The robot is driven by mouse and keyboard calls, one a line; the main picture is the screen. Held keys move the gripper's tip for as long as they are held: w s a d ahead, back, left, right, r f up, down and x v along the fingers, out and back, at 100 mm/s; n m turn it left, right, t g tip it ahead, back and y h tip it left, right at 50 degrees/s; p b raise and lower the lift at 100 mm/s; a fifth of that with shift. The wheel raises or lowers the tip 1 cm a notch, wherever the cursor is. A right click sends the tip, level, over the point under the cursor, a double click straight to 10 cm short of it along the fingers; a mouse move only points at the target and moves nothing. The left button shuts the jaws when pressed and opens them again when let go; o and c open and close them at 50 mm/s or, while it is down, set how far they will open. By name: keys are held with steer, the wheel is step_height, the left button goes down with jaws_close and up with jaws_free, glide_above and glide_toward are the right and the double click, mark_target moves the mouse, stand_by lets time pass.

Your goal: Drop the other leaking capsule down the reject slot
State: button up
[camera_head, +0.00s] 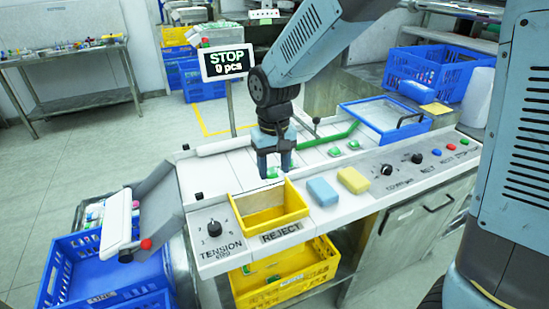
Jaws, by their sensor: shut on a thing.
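My gripper (274,167) points down over the white belt surface, just behind the reject slot. It is shut on a green capsule (271,173), of which only a small part shows low between the fingers. I cannot tell whether the capsule touches the surface. The reject slot (294,200) is an open yellow box-shaped chute in the white counter, with the sign REJECT in front of it. It is nearer the camera than my gripper. More green capsules (335,152) lie on the belt to the right. Leakage is too small to see on any of them.
A blue sponge (322,192) and a yellow sponge (353,180) lie right of the slot. A blue-framed tray (425,124) is at the back right. A STOP display (227,62) stands behind. A yellow crate (325,262) is below the slot. Knobs line the panel.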

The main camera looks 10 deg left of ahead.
mark_target(274, 171)
steer(key=shift+s+f, duration=0.1)
steer(key=shift+f, duration=1.45)
steer(key=o, duration=1.1)
steer(key=shift+c, duration=0.2)
steer(key=shift+a+r, duration=0.1)
step_height(274, 171, up, 14)
steer(key=shift+f, duration=0.25)
